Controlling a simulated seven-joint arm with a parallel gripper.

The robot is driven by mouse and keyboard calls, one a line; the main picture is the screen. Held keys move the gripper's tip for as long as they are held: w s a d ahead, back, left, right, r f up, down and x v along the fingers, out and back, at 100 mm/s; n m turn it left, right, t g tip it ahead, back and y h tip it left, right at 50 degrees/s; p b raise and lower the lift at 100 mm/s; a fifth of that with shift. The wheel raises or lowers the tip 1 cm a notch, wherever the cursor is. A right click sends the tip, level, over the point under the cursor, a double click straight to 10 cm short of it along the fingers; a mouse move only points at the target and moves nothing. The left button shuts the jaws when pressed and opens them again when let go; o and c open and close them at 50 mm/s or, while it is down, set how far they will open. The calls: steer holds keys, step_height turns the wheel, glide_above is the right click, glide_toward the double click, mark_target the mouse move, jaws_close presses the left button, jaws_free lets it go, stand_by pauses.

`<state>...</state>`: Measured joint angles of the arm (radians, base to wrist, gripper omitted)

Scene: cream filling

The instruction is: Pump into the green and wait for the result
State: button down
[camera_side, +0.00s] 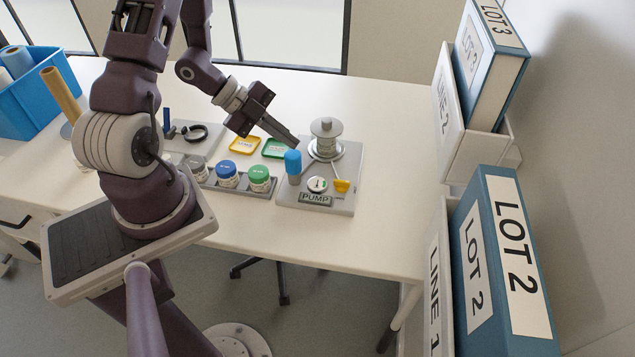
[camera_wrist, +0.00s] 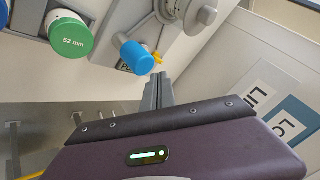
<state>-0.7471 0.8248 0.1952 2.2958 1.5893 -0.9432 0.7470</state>
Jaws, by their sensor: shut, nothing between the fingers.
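The pump station has a grey base plate (camera_side: 345,206), a blue-capped lever (camera_side: 293,162), a round gauge (camera_side: 318,184) and a coiled grey cylinder (camera_side: 325,135). A small yellow part (camera_side: 341,186) sits right of the gauge. The gauge's needle and colours are too small to read. My gripper (camera_side: 294,142) is shut and empty, its tips just above the blue cap. In the wrist view, my fingertips (camera_wrist: 160,80) are beside the blue cap (camera_wrist: 136,57); contact cannot be told. A green tray (camera_side: 276,149) and a green-lidded jar (camera_side: 259,178) are left of the pump.
A blue-lidded jar (camera_side: 227,174) and a grey jar stand in the rack with the green one. A yellow tray (camera_side: 244,146) lies behind them. Binders (camera_side: 505,260) in holders stand at the right. The table (camera_side: 385,150) right of the pump is clear.

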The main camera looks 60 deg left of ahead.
mark_target(296, 154)
steer(key=shift+f, duration=0.1)
stand_by(0.4)
steer(key=shift+f, duration=0.35)
steer(key=shift+f, duration=1.1)
stand_by(0.9)
steer(key=shift+r, duration=1.6)
steer(key=shift+r, duration=3)
